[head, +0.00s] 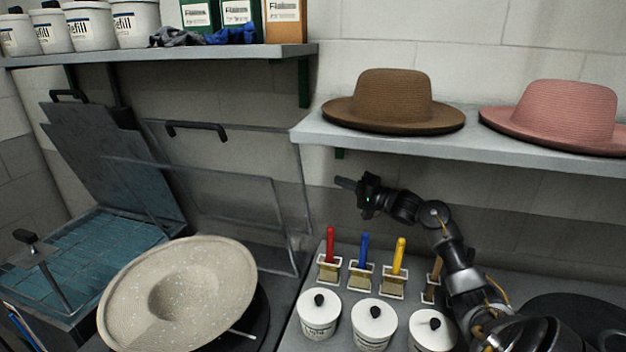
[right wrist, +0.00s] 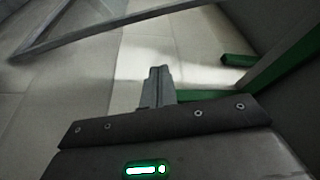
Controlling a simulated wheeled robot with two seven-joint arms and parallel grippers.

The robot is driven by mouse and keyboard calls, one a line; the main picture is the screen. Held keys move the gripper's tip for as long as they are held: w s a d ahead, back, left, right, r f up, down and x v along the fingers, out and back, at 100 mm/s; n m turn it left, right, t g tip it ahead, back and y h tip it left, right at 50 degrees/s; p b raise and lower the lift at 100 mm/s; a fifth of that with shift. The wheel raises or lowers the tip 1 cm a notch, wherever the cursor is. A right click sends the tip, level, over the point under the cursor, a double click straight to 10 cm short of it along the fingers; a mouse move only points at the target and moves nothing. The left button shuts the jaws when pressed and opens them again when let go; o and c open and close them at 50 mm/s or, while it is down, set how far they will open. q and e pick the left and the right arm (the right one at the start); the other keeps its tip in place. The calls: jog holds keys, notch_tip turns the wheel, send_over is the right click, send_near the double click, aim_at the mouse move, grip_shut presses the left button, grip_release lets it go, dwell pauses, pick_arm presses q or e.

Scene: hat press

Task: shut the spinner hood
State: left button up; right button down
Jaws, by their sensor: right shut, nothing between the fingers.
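The spinner hood (head: 225,185) is a clear, grey-framed cover with a black handle (head: 196,128) on its upper edge. It stands raised and open behind the spinner. On the spinner's dark turntable (head: 262,315) lies a tilted speckled cream hat (head: 225,265). My right gripper (head: 343,183) is shut and empty, to the right of the hood and apart from it, below the hat shelf. In the right wrist view its fingers (right wrist: 158,82) are together, and a grey frame bar (right wrist: 110,25), probably the hood's, crosses the upper left. My left gripper is not in view.
A press with a raised lid (head: 110,150) and blue tiled bed (head: 85,255) stands at left. A shelf (head: 400,140) holds a brown hat (head: 393,100) and a pink hat (head: 560,115). Brushes and white pots (head: 373,325) stand below my right arm. A green bracket (right wrist: 275,70) is near the gripper.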

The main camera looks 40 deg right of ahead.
jog(key=r+p+x, duration=0.1)
jog(key=p+x, duration=0.3)
jog(key=x, duration=0.6)
jog(key=s+a+f+p, duration=0.1)
jog(key=s+a+f, duration=0.1)
jog(key=a, duration=0.1)
jog(key=shift+s+f+p, duration=0.15)
jog(key=shift+p, duration=0.2)
jog(key=shift+a, duration=0.1)
